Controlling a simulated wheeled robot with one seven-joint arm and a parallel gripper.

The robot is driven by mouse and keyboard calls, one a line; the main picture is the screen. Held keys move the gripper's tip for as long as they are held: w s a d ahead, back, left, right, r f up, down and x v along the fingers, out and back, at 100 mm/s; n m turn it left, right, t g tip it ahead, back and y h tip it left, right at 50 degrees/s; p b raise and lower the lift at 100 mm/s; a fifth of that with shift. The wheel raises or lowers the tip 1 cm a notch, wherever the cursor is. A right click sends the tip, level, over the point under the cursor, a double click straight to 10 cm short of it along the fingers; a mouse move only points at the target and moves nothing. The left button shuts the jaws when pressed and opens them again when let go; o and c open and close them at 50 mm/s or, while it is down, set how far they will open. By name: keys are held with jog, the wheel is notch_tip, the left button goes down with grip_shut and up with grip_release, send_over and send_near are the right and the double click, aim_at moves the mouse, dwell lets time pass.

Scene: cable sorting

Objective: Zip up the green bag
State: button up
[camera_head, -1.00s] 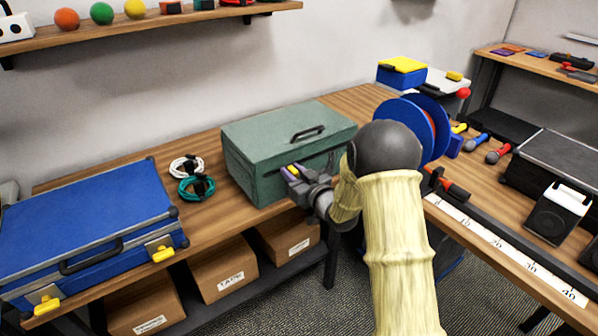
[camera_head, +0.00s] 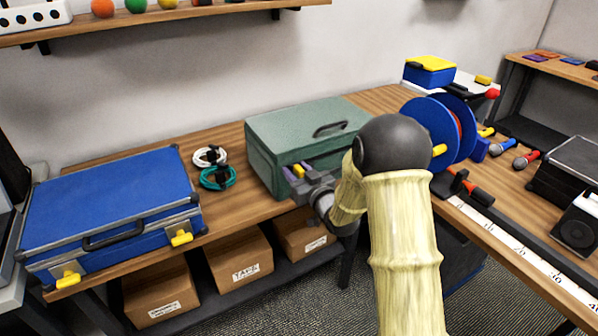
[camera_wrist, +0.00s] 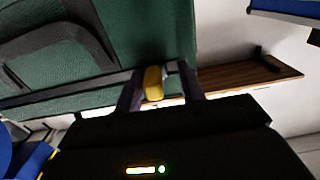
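The green bag (camera_head: 300,130) is a box-shaped case with a dark handle on top, standing on the wooden bench. A dark seam with a pale strip runs along its side in the wrist view (camera_wrist: 60,92). A yellow zip pull (camera_wrist: 152,83) sits on this seam, between my two dark fingers. My gripper (camera_head: 297,171) is at the front face of the bag, near its left front corner, and appears shut on the yellow pull, which also shows in the head view (camera_head: 299,171). My arm hides the right part of the bag's front.
A blue case (camera_head: 110,205) with yellow latches lies at the left. White (camera_head: 210,156) and teal (camera_head: 217,178) cable coils lie between it and the bag. A blue reel (camera_head: 432,128) stands at the right. Cardboard boxes (camera_head: 240,262) sit on the shelf below.

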jog(key=shift+d, duration=0.1)
jog(key=shift+s+d, duration=0.3)
jog(key=shift+s, duration=0.1)
jog(key=b+v, duration=0.4)
jog(key=v, duration=0.9)
jog(key=shift+s+f, duration=0.2)
jog(key=shift+s, duration=0.2)
jog(key=shift+s+d+b, duration=0.1)
jog(key=shift+d+b, duration=0.1)
jog(key=shift+b, duration=0.35)
jog(key=b, duration=0.2)
jog(key=shift+s+d+b, duration=0.2)
jog(key=shift+s+b, duration=0.1)
jog(key=shift+b, duration=0.1)
jog(key=shift+s+d+b, duration=0.15)
jog(key=shift+b, duration=0.7)
jog(key=shift+s+r+b, duration=0.1)
jog(key=shift+s+b, duration=0.45)
jog(key=shift+b, duration=0.25)
